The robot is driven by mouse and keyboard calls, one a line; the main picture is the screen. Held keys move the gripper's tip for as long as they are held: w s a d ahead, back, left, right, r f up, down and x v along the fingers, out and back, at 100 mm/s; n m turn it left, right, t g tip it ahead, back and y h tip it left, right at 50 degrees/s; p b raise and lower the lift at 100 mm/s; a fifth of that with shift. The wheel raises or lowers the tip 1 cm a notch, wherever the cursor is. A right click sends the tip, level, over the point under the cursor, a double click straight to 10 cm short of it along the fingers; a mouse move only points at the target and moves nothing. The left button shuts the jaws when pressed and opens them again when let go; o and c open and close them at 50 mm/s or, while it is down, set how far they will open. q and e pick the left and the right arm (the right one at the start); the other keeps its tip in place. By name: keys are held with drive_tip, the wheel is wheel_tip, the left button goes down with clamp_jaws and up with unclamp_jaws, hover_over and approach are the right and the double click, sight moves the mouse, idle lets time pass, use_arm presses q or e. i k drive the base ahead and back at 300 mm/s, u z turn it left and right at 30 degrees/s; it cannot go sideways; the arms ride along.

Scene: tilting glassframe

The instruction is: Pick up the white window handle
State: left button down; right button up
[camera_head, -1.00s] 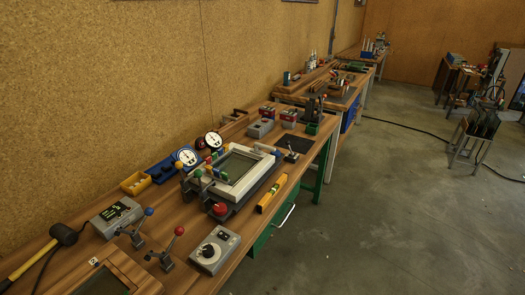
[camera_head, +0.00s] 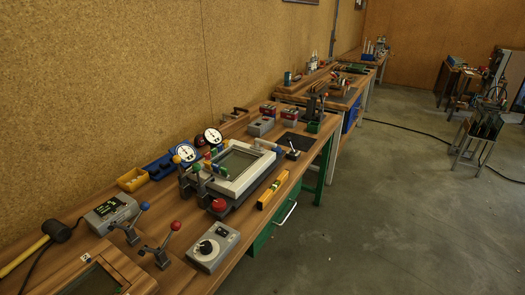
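A white window frame (camera_head: 240,170) with a grey pane lies on a dark grey base on the wooden workbench, near the middle of the view. A small pale piece (camera_head: 266,147) with blue beside it sits at the frame's far right corner. I cannot tell whether it is the white window handle, and I cannot make the handle out for sure elsewhere. Neither of my grippers is in view.
Levers and a mallet (camera_head: 57,230) are nearer. Open concrete floor (camera_head: 390,220) lies right.

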sight(256, 147)
drive_tip(key=z, duration=1.55)
drive_tip(key=i, duration=2.65)
drive_tip(key=u, duration=3.15)
